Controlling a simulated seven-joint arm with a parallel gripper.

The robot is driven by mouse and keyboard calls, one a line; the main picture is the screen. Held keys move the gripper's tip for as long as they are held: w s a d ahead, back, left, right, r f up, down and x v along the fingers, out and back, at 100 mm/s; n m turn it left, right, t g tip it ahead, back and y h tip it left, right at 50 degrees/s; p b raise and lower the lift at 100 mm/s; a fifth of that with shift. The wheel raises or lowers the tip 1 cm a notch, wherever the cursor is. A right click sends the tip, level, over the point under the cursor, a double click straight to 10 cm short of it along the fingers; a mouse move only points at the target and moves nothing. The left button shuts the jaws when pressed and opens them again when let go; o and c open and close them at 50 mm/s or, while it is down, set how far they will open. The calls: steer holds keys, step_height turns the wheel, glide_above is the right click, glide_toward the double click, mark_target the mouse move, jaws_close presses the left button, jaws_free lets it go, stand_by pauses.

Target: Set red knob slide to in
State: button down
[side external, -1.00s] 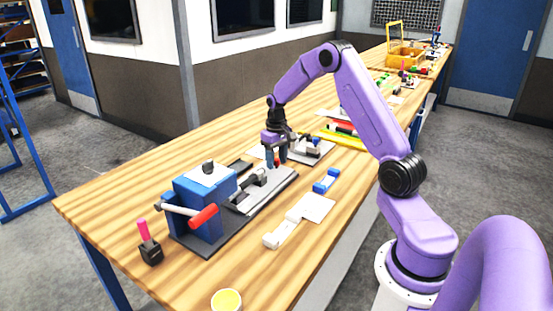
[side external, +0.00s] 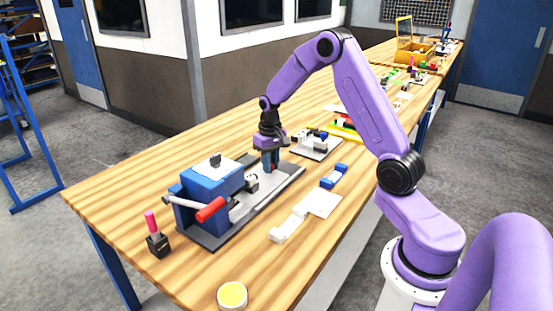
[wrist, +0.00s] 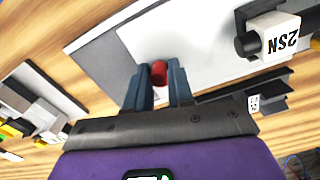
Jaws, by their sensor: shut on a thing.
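The red knob (wrist: 159,73) shows between my fingertips in the wrist view, over a pale grey plate (wrist: 200,40). My gripper (wrist: 158,84) is shut on it, one finger on each side. In the side external view my gripper (side external: 270,161) points down at the long grey slide fixture (side external: 282,187), behind and to the right of the blue box (side external: 208,183). The knob is hidden by the fingers there, and how far the slide sits along its track cannot be told.
The blue box carries a lever with a red grip (side external: 210,209). A pink-handled switch (side external: 152,226), a yellow-topped disc (side external: 232,294), a white part (side external: 287,226) and a blue part (side external: 334,176) lie around the fixture. Another fixture (side external: 316,147) stands behind.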

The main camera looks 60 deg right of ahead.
steer(key=shift+a, duration=0.4)
steer(key=c, duration=1)
jaws_free()
steer(key=shift+d, duration=0.1)
steer(key=shift+r, duration=0.4)
step_height(320, 180, up, 17)
steer(key=shift+f, duration=0.15)
